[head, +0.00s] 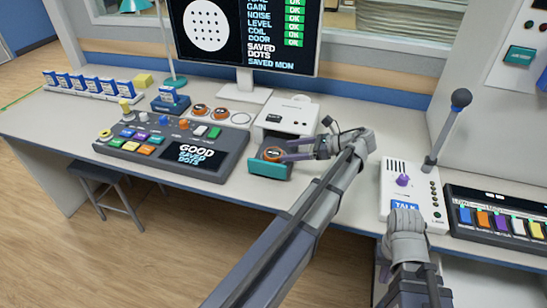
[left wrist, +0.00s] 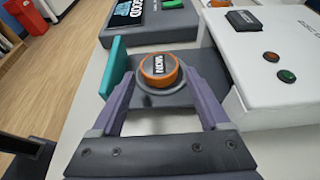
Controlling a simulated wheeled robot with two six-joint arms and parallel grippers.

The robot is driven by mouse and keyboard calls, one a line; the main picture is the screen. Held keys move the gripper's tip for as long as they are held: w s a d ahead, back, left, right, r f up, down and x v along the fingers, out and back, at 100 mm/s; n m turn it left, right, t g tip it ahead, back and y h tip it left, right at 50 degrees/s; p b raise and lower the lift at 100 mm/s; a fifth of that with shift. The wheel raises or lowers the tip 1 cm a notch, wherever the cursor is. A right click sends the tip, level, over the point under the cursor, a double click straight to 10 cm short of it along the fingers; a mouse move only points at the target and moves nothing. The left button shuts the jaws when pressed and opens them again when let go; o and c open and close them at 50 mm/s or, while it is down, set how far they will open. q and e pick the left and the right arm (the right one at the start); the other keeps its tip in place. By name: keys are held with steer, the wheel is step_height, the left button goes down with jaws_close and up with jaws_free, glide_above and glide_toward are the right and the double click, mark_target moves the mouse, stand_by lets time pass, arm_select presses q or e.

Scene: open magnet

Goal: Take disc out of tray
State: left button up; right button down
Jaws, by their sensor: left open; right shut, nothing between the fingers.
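An orange disc with a dark label (head: 271,154) lies in the grey pulled-out tray (head: 262,171), which has a teal front. The disc also shows in the left wrist view (left wrist: 160,68), and the tray's teal front shows there (left wrist: 114,68). My left gripper (head: 284,149) is open, its two fingers on either side of the disc; I cannot tell whether they touch it. In the left wrist view the gripper (left wrist: 165,80) spans the disc. My right gripper (head: 404,217) is shut and empty over the front of the white talk box.
The white disc unit (head: 286,116) stands behind the tray. A button console (head: 172,140) is close on the left. Two more orange discs (head: 200,109) sit behind it. The white talk box with a lever (head: 412,180) and a keyed panel (head: 495,215) stand at the right.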

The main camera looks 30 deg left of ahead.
mark_target(276, 153)
arm_select(q)
steer(key=b+x, duration=0.1)
steer(key=x, duration=0.1)
steer(key=b+x, duration=0.1)
steer(key=x, duration=0.1)
steer(key=shift+s+a+f, duration=0.15)
steer(key=shift+a+f, duration=0.05)
steer(key=shift+f, duration=0.2)
steer(key=shift+a, duration=0.2)
steer(key=c, duration=1.1)
